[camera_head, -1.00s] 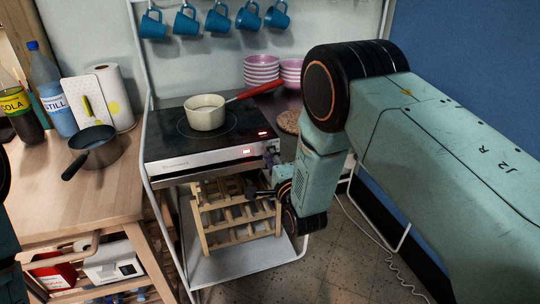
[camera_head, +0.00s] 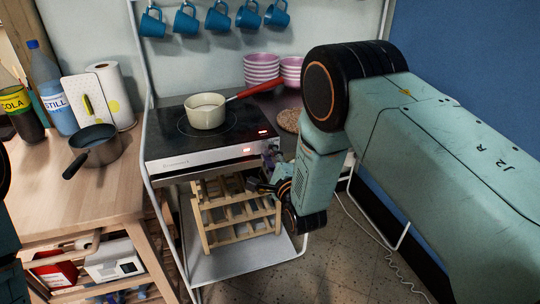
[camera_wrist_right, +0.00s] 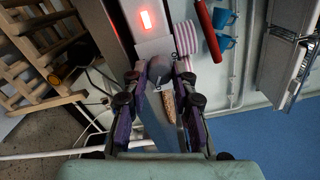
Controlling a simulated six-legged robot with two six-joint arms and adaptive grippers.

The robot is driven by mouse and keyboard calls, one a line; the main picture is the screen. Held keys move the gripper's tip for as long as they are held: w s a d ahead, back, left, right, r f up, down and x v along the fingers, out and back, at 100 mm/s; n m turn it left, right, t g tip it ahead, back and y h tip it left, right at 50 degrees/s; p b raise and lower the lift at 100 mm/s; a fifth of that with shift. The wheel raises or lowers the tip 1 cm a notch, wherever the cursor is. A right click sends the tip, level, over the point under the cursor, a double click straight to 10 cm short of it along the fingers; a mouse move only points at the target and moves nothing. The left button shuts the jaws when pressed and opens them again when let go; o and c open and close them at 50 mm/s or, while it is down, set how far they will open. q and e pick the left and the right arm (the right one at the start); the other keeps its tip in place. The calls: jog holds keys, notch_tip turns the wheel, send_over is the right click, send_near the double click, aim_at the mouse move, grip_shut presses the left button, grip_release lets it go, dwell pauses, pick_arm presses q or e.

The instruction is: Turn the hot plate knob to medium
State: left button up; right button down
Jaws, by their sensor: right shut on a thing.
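The hot plate (camera_head: 205,158) stands on the metal cart, with a black glass top, a silver front panel and lit red displays. Its red display (camera_wrist_right: 145,20) also shows in the right wrist view. A cream pot (camera_head: 205,117) with a red handle sits on the top. My right gripper (camera_head: 270,162) is at the right end of the front panel. The knob's setting cannot be read. My left gripper is out of view.
A wooden rack (camera_head: 235,218) stands on the cart's lower shelf, just below my right gripper. Pink bowls (camera_head: 262,70) and a round cork mat (camera_head: 289,120) are right of the pot. A dark pan (camera_head: 95,145) stands on the wooden table at left.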

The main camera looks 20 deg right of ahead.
jog(key=c, duration=1.1)
grip_release()
jog(key=shift+s, duration=0.1)
jog(key=s, duration=1.2)
jog(key=shift+d, duration=0.25)
jog(key=shift+w, duration=0.1)
